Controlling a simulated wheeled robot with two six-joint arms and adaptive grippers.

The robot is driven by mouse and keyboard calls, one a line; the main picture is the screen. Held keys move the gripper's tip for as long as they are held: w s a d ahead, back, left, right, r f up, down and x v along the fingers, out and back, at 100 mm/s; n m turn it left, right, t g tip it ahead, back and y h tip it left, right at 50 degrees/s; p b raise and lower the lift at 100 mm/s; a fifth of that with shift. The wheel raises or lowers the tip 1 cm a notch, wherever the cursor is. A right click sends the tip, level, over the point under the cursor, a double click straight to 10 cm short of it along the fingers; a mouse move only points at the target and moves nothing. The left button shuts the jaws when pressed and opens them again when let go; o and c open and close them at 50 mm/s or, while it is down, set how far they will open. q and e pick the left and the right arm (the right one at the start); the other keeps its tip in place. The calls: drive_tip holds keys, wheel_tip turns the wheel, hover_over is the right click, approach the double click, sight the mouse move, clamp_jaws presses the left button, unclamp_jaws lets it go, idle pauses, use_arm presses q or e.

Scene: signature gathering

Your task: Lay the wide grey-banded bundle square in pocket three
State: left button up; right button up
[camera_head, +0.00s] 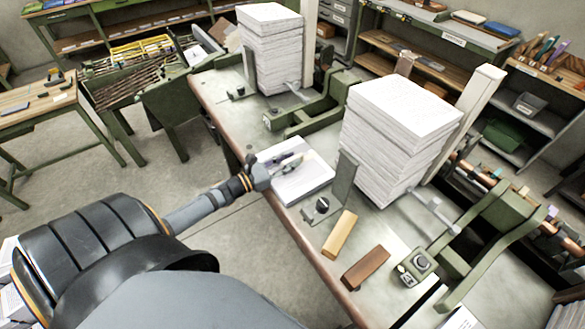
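A flat white paper bundle (308,186) lies on the workbench (225,92), near its left edge between two tall paper stacks. A grey band cannot be made out on it. My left gripper (294,162) is over the bundle's upper face, with its fingers a little apart and nothing seen between them. Whether the fingers touch the paper cannot be told. No numbered pocket can be picked out. My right gripper is not in view.
A tall paper stack (392,140) stands right of the bundle beside an upright metal plate (341,182); another stack (270,50) stands farther back. A tan block (340,234) and a brown block (366,268) lie in front. Green metal frames (495,235) stand at right.

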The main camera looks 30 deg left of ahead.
sight(289, 160)
use_arm(q)
clamp_jaws()
wheel_tip(289, 160, up, 10)
drive_tip(key=p, duration=0.5)
drive_tip(key=shift+w+r, duration=0.1)
drive_tip(key=shift+w, duration=0.05)
